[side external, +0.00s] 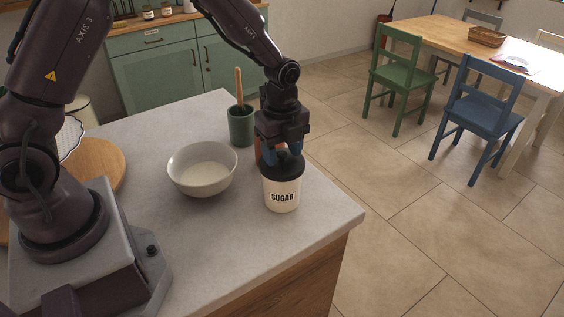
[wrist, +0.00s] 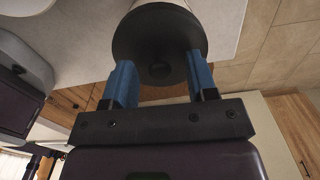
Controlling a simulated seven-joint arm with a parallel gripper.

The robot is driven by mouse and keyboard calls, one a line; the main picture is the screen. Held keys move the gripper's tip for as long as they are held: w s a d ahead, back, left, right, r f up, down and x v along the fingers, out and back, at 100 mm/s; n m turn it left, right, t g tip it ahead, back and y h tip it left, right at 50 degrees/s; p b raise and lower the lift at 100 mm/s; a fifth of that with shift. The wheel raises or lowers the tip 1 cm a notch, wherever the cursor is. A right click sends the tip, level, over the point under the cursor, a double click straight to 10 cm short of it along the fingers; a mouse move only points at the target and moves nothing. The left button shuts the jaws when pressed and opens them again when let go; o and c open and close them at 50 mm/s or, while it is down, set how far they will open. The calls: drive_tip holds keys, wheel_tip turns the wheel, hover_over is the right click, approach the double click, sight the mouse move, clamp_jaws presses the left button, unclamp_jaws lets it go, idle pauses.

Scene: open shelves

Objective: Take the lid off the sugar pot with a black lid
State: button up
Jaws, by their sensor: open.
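The sugar pot (side external: 282,190) is a cream canister marked SUGAR, standing upright near the counter's right corner. Its round black lid (side external: 286,165) is on top. In the wrist view the lid (wrist: 159,40) fills the upper middle, with a small round knob near its lower edge. My gripper (side external: 283,152) is directly above the pot, pointing down at the lid. In the wrist view its blue fingers (wrist: 160,80) are apart, one on each side of the knob, with a gap between them. Whether a fingertip touches the lid cannot be told.
A grey bowl (side external: 202,180) with pale contents stands left of the pot. A dark green utensil pot (side external: 241,128) with a wooden handle stands behind. A reddish-brown object (side external: 258,151), mostly hidden, is beside my gripper. The counter's front (side external: 240,240) is clear.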

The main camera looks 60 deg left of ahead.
drive_tip(key=shift+f, duration=0.2)
clamp_jaws()
drive_tip(key=shift+r, duration=0.15)
